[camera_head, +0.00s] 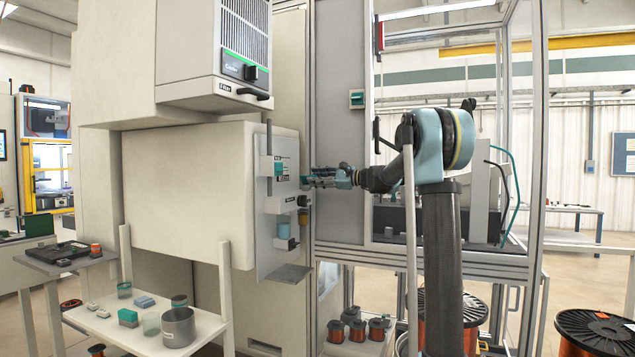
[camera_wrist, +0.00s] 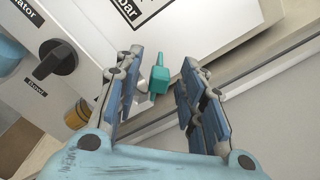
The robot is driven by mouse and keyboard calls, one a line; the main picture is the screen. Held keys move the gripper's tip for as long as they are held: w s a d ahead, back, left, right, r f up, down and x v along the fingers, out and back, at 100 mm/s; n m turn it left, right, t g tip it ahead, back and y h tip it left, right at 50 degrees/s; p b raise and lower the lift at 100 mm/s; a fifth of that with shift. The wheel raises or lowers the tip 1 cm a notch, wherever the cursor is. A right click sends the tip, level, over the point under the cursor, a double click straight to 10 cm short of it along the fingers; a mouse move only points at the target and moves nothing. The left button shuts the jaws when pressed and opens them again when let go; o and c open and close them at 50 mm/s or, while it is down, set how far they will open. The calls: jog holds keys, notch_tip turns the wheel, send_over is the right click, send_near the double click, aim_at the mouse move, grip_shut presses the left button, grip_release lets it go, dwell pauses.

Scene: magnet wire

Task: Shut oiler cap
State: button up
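My gripper (camera_wrist: 160,95) is open at the side of a machine panel. In the wrist view a small teal lever-like part (camera_wrist: 160,78) on a pale stem lies between its blue finger pads, with a gap on the right; contact on the left is unclear. No part is marked as the oiler cap, so I cannot tell whether this is it or how far it is shut. In the head view my gripper (camera_head: 309,181) is level with the panel's upper half (camera_head: 284,150), right of its front face. The teal part is not distinct there.
A black knob (camera_wrist: 55,62) and a brass-coloured fitting (camera_wrist: 78,113) stick out left of the fingers. A blue cylinder (camera_head: 283,232) sits lower on the panel. A grey frame post (camera_head: 309,110) stands close on the right. A low white table (camera_head: 140,338) holds containers.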

grip_shut()
jog(key=shift+s+a+f+n, duration=0.1)
jog(key=shift+s+f+n, duration=0.35)
jog(key=shift+n, duration=1.1)
jog(key=shift+s+a+f+n, duration=0.1)
jog(key=shift+f+n, duration=0.6)
jog(key=shift+n, duration=0.8)
jog(key=shift+s+a+f+n, duration=0.1)
jog(key=shift+s+f+n, duration=0.35)
jog(key=shift+n, duration=1.1)
jog(key=shift+w+f, duration=0.2)
grip_release()
